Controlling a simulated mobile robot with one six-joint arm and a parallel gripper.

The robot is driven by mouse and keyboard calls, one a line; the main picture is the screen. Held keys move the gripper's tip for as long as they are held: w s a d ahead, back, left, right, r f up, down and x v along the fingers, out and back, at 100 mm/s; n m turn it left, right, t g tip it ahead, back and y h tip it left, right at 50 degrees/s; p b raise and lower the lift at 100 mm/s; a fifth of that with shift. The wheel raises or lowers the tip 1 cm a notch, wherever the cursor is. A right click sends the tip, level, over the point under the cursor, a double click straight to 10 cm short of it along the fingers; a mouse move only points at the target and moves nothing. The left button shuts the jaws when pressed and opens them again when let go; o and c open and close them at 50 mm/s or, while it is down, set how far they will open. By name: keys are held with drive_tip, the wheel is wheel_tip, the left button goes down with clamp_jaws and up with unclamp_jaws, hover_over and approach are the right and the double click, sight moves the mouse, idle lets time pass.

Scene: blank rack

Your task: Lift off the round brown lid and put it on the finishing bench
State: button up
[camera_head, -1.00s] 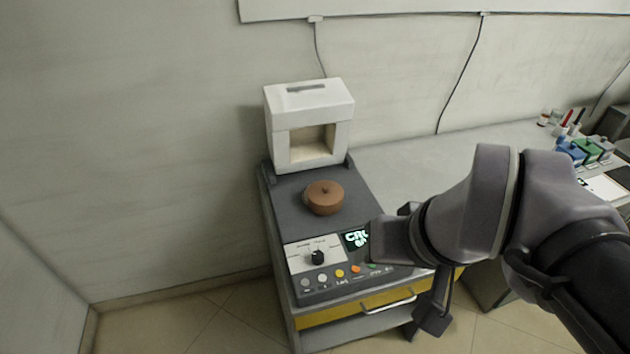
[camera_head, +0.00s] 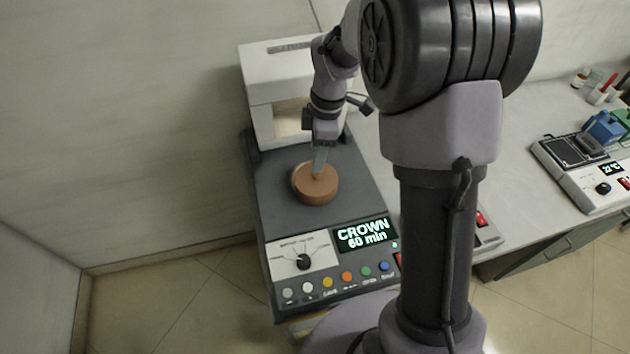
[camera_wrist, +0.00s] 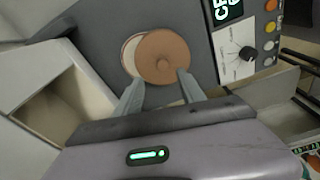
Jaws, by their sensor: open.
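The round brown lid (camera_head: 317,186) with a small knob sits on the dark top of the furnace unit. A pale crescent shows along its left edge, also beside the lid in the wrist view (camera_wrist: 164,57); it looks like part of what lies beneath. My gripper (camera_head: 318,166) is at the lid from above. In the wrist view my gripper (camera_wrist: 158,82) is open, its two fingers apart on the near side of the lid and the knob between their lines. Whether the fingers touch the lid I cannot tell. Which surface is the finishing bench is not clear.
A white box-shaped chamber (camera_head: 264,92) with an open front stands behind the lid. A control panel (camera_head: 294,262) with a display reading CROWN 60 min is in front. A light grey bench (camera_head: 515,215) runs to the right, with a small device (camera_head: 590,175) and bottles. My arm hides part of it.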

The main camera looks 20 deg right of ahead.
sight(316, 177)
drive_tip(key=f+b, duration=0.1)
drive_tip(key=f, duration=0.1)
drive_tip(key=f+b, duration=0.1)
drive_tip(key=f, duration=0.1)
drive_tip(key=f+b, duration=0.1)
drive_tip(key=shift+s+a+f, duration=0.1)
drive_tip(key=shift+s+f, duration=0.25)
drive_tip(key=shift+f, duration=0.05)
drive_tip(key=shift+r, duration=0.2)
drive_tip(key=shift+c, duration=0.7)
clamp_jaws()
drive_tip(key=shift+r, duration=0.1)
